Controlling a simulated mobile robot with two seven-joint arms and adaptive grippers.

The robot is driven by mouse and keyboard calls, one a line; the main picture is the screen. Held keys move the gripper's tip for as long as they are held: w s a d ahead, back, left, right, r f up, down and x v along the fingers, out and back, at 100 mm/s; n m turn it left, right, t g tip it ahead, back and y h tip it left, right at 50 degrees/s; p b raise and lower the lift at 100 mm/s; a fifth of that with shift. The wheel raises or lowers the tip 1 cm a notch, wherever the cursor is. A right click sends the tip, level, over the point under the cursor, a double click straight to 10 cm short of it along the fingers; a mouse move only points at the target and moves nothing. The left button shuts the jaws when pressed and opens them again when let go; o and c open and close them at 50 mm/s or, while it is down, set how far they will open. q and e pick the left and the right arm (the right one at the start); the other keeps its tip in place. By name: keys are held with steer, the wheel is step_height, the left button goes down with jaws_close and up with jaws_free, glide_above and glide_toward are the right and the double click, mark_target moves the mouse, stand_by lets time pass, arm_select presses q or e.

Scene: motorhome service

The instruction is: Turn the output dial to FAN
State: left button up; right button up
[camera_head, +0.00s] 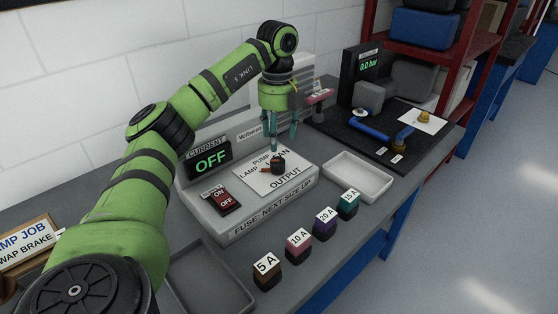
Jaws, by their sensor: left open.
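The output dial (277,165) is a dark round knob with an orange-red mark. It sits on a white label plate (262,184) reading LAMP, PUMP, FAN and OUTPUT, on top of the pale panel box (212,222). The orange mark shows on the dial's left side, toward the LAMP lettering; its exact setting is too small to tell. My left gripper (282,144) points down with its teal fingers apart and empty, just above and behind the dial, apart from it as far as I can see. Part of the FAN lettering shows right of the dial. My right gripper is not in view.
The display (208,161) reads OFF, above a red ON/OFF switch (226,199). Several labelled fuses (298,243) stand in front of the box. An empty white tray (358,177) is to its right, a dark tray (210,280) at front left. A pressure rig stands at the back right.

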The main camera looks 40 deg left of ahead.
mark_target(277, 160)
arm_select(q)
steer(key=shift+s+d, duration=0.25)
steer(key=shift+s, duration=0.05)
steer(key=shift+s+d+r, duration=0.15)
steer(key=shift+s+d, duration=0.15)
steer(key=shift+s, duration=0.1)
steer(key=shift+s+f, duration=0.15)
steer(key=shift+f, duration=0.2)
steer(key=f, duration=0.3)
steer(key=shift+w+a+p, duration=0.1)
steer(key=shift+w+p, duration=0.1)
steer(key=shift+p, duration=0.1)
step_height(277, 160, down, 3)
steer(key=shift+f, duration=0.1)
steer(key=c, duration=1.1)
steer(key=shift+c, duration=0.2)
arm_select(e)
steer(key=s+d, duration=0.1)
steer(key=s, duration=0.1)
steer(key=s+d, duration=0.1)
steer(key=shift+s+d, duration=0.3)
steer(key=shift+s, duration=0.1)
